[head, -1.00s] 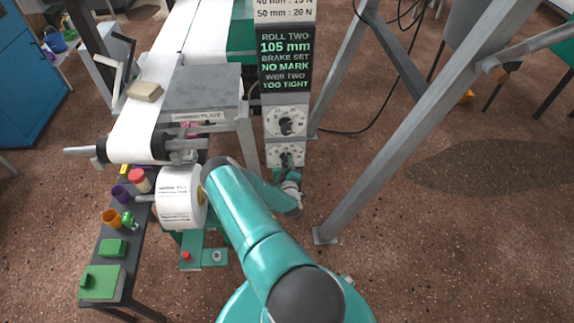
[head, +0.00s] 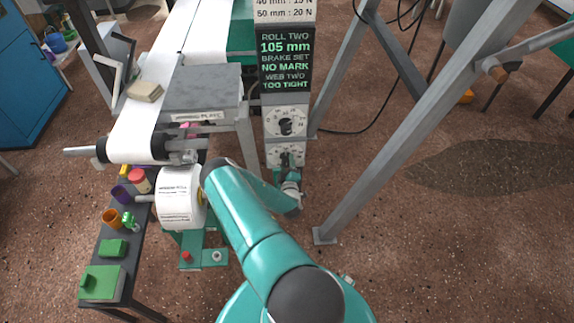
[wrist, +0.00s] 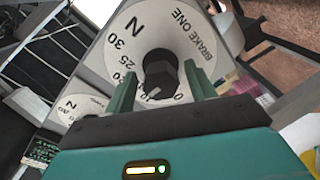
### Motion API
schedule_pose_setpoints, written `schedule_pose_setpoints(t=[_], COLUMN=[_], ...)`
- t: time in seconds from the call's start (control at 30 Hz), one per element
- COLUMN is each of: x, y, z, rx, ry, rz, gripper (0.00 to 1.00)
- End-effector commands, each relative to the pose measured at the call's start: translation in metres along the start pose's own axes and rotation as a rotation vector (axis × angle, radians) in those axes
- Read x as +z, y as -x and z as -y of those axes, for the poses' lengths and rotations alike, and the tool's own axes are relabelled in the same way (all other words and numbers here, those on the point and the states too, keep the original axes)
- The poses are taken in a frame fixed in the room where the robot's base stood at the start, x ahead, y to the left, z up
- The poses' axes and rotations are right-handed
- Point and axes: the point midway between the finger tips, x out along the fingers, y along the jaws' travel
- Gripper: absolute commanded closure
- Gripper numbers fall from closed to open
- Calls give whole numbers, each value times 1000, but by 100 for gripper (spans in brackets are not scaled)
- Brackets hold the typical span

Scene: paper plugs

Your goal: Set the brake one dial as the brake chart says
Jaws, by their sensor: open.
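The brake one dial (wrist: 130,38) fills the top of the wrist view: a white face marked "BRAKE ONE", "N", "30" and "25", with a dark knob (wrist: 162,72) at its centre. My gripper (wrist: 160,73) is open, one finger on either side of the knob; I cannot tell whether they touch it. The knob's setting is unclear. In the head view my gripper (head: 287,168) is at the lower dial (head: 271,154) and partly covers it. The brake chart (head: 286,9) is cut off at the top; "40 mm : 15 N" and "50 mm : 20 N" show.
Above the dials a dark screen (head: 286,58) reads "ROLL TWO 105 mm BRAKE SET NO MARK WEB TWO TOO TIGHT". A second dial (head: 286,122) sits above the lower one. A white paper roll (head: 179,200) is left of my arm, a grey strut (head: 400,140) right.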

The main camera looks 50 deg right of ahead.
Motion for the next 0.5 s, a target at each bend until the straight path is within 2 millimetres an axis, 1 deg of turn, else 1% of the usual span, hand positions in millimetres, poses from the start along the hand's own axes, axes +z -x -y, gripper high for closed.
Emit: schedule_pose_setpoints(t=[0.17,0.5], x=[0,0], y=[22,96], z=[1,1], rx=[-2,-3], ry=[1,2], rz=[2,1], gripper=[45,45])
